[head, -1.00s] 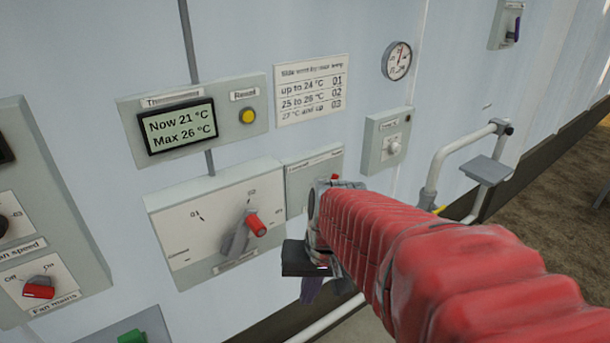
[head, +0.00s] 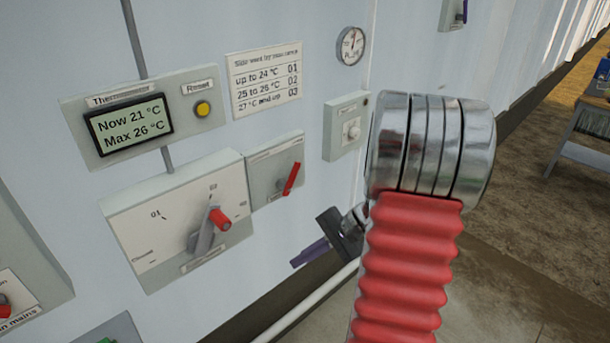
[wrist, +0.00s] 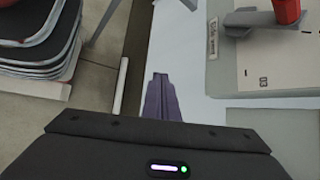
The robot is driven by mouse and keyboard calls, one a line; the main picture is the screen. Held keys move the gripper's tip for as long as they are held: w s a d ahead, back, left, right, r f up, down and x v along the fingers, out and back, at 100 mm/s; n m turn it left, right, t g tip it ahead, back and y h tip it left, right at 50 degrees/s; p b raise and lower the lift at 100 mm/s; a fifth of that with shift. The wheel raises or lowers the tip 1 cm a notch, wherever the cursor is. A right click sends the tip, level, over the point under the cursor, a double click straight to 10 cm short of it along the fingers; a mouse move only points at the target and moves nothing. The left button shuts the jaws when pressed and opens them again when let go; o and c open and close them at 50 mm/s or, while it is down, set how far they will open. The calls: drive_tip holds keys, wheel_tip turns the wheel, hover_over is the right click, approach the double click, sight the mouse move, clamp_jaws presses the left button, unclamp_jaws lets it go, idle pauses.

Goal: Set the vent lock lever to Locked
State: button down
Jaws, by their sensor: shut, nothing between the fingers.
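The vent lock lever (head: 292,179) is a red handle on a small grey plate (head: 262,188), right of the large side vent dial. It tilts, with its upper end to the right, toward the plate's right-hand label. The labels are too blurred to read. My gripper (head: 298,262) has purple fingers and is shut and empty. It is below the lever plate and apart from it, partly hidden by my arm. In the wrist view the fingers (wrist: 160,80) show as one closed shape, with part of a grey plate (wrist: 285,115) to their right; no lever shows there.
A thermometer box (head: 140,122) with a yellow button is above. A small switch box (head: 347,126) and gauge (head: 351,45) are to the right. A white pipe (head: 310,308) runs below.

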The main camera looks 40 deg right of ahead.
drive_tip(key=w+d+r+m+t+h, duration=0.1)
drive_tip(key=w+d+r+m+t, duration=0.1)
drive_tip(key=d+t, duration=0.4)
drive_tip(key=w+d+r+m+t+h, duration=0.2)
drive_tip(key=d+t, duration=0.5)
drive_tip(key=d, duration=0.9)
wheel_tip(320, 180, up, 2)
drive_tip(key=shift+w+r+m, duration=0.1)
drive_tip(key=shift+w+m, duration=0.7)
drive_tip(key=shift+w, duration=0.4)
drive_tip(key=shift+w, duration=0.1)
drive_tip(key=w+a+r, duration=0.3)
drive_tip(key=w+a, duration=0.2)
drive_tip(key=w, duration=0.4)
drive_tip(key=shift+w+a, duration=0.2)
drive_tip(key=shift+a, duration=0.15)
drive_tip(key=shift+r, duration=0.1)
